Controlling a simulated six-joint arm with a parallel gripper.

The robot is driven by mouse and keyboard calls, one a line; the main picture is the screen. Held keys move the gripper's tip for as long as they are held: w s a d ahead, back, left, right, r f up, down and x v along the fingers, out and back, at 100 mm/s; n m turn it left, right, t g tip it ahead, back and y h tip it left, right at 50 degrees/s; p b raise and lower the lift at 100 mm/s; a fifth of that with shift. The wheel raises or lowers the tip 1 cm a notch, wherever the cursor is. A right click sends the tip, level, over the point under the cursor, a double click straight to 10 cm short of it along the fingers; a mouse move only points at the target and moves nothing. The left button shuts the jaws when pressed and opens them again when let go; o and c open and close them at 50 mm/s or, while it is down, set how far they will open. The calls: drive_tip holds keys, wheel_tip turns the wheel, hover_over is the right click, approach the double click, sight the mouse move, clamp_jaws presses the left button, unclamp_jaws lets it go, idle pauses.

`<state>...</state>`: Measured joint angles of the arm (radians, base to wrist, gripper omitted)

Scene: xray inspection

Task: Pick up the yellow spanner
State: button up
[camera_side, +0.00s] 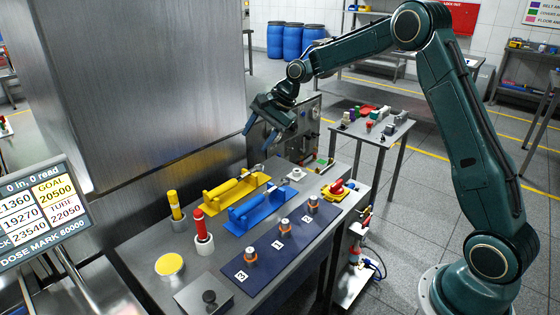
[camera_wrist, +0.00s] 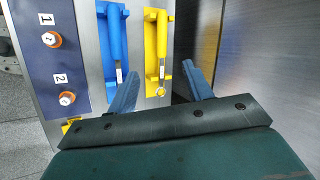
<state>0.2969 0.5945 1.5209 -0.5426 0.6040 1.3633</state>
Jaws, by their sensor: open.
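The yellow spanner (camera_side: 222,189) lies in a yellow cradle (camera_side: 250,188) on the metal bench. It also shows in the wrist view (camera_wrist: 163,38), with a bare metal shank and a ring end toward my gripper. My gripper (camera_side: 262,133) is open and empty, well above the bench, over the ring-end side of the spanner. In the wrist view, the gap between my fingers (camera_wrist: 160,72) lines up with the spanner's shank and ring end.
A blue spanner (camera_side: 250,207) lies in a blue cradle just beside the yellow one. A dark blue mat (camera_side: 266,262) with numbered spots holds several orange-ringed pieces. Red (camera_side: 198,224) and yellow (camera_side: 174,204) upright handles stand in holders. A tall metal cabinet (camera_side: 150,90) rises behind.

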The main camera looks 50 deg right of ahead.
drive_tip(key=w+d+f+m, duration=0.2)
drive_tip(key=w+f+m, duration=0.15)
drive_tip(key=f, duration=0.35)
hover_over(231, 182)
drive_tip(key=s+d, duration=0.2)
drive_tip(key=shift+n+y, duration=0.4)
drive_tip(key=shift+n, duration=0.05)
drive_tip(key=shift+s+d+f, duration=0.1)
drive_tip(key=shift+f, duration=1.55)
drive_tip(key=shift+s+d+f, duration=0.1)
drive_tip(key=shift+f, duration=1.55)
drive_tip(key=shift+a+f, duration=0.1)
drive_tip(key=shift+x, duration=2.55)
drive_tip(key=shift+s, duration=0.15)
clamp_jaws()
